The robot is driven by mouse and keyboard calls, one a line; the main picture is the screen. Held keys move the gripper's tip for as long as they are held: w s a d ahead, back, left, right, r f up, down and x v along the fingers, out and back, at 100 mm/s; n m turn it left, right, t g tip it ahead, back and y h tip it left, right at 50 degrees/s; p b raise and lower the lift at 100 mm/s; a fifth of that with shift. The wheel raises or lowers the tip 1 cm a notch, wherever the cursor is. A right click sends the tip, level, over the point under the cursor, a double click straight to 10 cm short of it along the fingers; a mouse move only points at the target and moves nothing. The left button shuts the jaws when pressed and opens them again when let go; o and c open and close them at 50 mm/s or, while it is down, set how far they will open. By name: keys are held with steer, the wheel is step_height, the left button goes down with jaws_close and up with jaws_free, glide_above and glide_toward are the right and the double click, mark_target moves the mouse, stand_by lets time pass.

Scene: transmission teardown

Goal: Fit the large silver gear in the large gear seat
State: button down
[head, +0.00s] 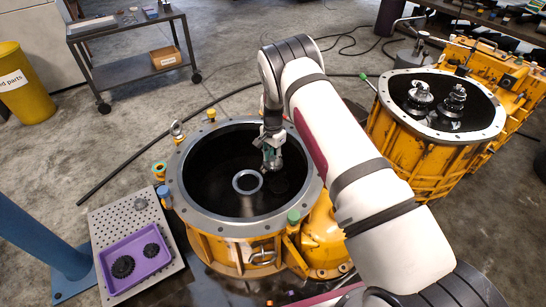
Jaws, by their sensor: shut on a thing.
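My gripper (271,163) reaches down into the open round housing (190,205) at the centre. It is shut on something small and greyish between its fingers. The arm and the small size hide its shape, so I cannot tell whether it is the large silver gear. A bright silver ring with a dark centre (247,191) lies on the dark housing floor, just left of and below the fingertips. I cannot tell whether it is the large gear seat or a gear. A faint dark round patch shows right of the ring.
A second yellow housing (405,152) at right holds two silver geared shafts (419,93). A purple tray (131,244) with two dark gears sits on a perforated plate (137,214) at left. Posts and a raised rim surround the central housing. A cart (128,30) stands behind.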

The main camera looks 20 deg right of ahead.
mark_target(273, 164)
steer(key=shift+f, duration=0.1)
steer(key=shift+f+b, duration=1.3)
steer(key=shift+f, duration=0.15)
steer(key=shift+f+b, duration=0.45)
steer(key=shift+f, duration=0.15)
stand_by(0.4)
steer(key=c, duration=1.2)
jaws_free()
steer(key=shift+o, duration=0.2)
step_height(273, 164, up, 12)
